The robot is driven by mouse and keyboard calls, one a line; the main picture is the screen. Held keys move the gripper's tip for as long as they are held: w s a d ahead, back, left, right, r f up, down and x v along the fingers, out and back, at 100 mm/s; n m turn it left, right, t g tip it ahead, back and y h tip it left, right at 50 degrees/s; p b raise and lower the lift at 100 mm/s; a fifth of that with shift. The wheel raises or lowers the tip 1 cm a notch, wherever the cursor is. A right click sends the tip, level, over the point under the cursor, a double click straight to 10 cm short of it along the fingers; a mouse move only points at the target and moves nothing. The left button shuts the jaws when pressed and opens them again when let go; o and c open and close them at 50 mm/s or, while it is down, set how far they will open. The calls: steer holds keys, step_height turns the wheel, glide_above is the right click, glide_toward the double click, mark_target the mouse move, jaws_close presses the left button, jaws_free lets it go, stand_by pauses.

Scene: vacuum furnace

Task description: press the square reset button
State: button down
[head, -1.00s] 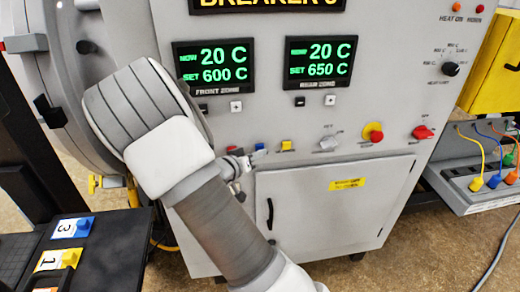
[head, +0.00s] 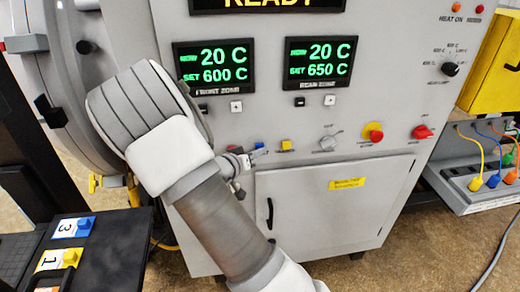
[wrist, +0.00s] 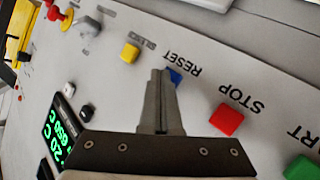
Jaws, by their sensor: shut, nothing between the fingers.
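The square blue reset button (wrist: 175,77) shows in the wrist view beside the word RESET, partly hidden behind my fingertips. In the head view the blue button (head: 259,146) is a small spot on the grey furnace panel, just right of my gripper (head: 248,157). My gripper (wrist: 161,76) is shut and empty, with its tips at the button's edge in the wrist view. I cannot tell whether they touch it. The top display (head: 268,4) reads READY.
A yellow button (wrist: 130,53), a red STOP button (wrist: 227,119) and a green button (wrist: 301,168) sit near the reset button. A grey knob (head: 328,143), a red-and-yellow button (head: 373,133) and a red switch (head: 422,132) lie farther right. A cabinet door (head: 310,215) is below.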

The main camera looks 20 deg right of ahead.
steer(key=shift+s, duration=0.1)
steer(key=shift+s+a, duration=0.25)
steer(key=shift+s, duration=0.5)
steer(key=shift+s+a+p, duration=0.2)
steer(key=shift+s+a, duration=0.05)
steer(key=shift+s, duration=0.55)
steer(key=shift+s+a+p, duration=0.2)
steer(key=shift+s, duration=0.6)
steer(key=shift+s+a+p, duration=0.2)
steer(key=shift+s+a, duration=0.05)
steer(key=shift+s, duration=0.55)
